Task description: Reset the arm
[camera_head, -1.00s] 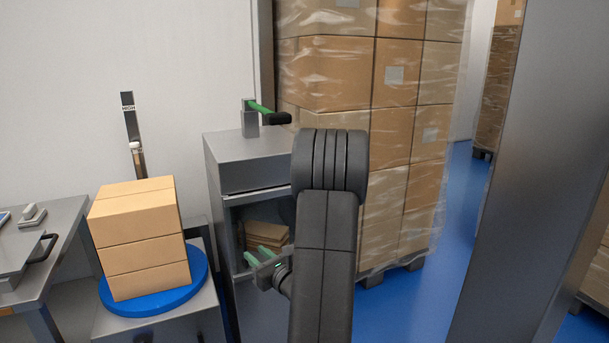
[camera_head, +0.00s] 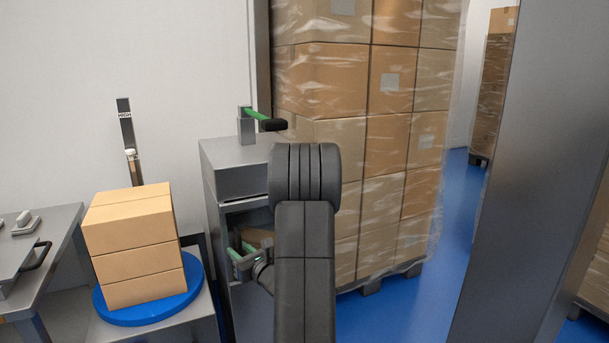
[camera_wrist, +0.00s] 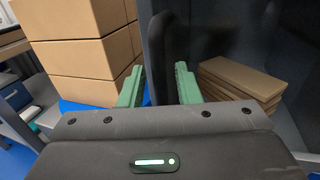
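My gripper (camera_head: 241,256) is in front of the open compartment of the grey cabinet (camera_head: 238,152), near its left side in the head view.
Stacked cartons (camera_head: 134,250) stand on a blue turntable (camera_head: 150,308) left of the gripper. Flat brown cardboard pieces (camera_wrist: 240,82) lie in the compartment. A green-and-black lever (camera_head: 263,120) tops the cabinet. A wrapped pallet load (camera_head: 385,130) stands behind; a grey post (camera_head: 530,170) rises at right.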

